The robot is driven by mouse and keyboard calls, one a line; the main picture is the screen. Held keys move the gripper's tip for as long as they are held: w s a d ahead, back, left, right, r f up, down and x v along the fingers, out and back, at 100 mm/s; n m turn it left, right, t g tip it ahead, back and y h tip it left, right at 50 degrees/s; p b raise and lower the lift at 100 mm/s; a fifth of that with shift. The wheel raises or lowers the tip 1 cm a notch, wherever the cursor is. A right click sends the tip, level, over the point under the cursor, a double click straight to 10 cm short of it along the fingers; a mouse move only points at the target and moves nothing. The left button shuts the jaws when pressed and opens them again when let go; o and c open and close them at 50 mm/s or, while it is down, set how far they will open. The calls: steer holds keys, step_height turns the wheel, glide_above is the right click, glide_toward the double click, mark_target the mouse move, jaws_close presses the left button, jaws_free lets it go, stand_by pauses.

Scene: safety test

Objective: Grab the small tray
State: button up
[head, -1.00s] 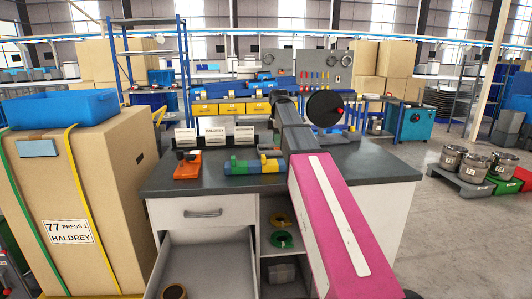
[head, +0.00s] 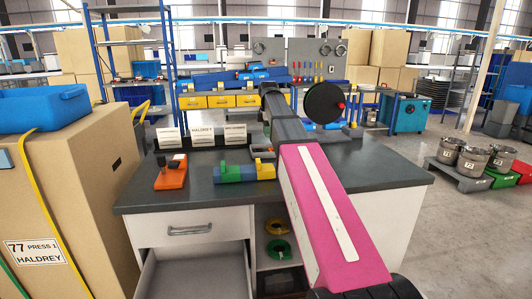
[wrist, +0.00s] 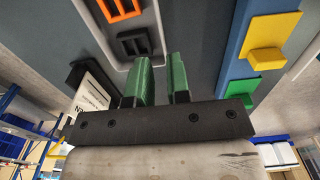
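The fingers do not show clearly in the head view.
An orange tool (head: 171,173) and white label cards (head: 201,135) stand on the bench (head: 200,194). The drawer (head: 192,272) below is open. A cardboard box (head: 85,180) with a blue bin (head: 45,108) stands at left.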

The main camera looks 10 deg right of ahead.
step_height(320, 180, down, 10)
steer(key=shift+r, duration=0.1)
jaws_close()
stand_by(0.5)
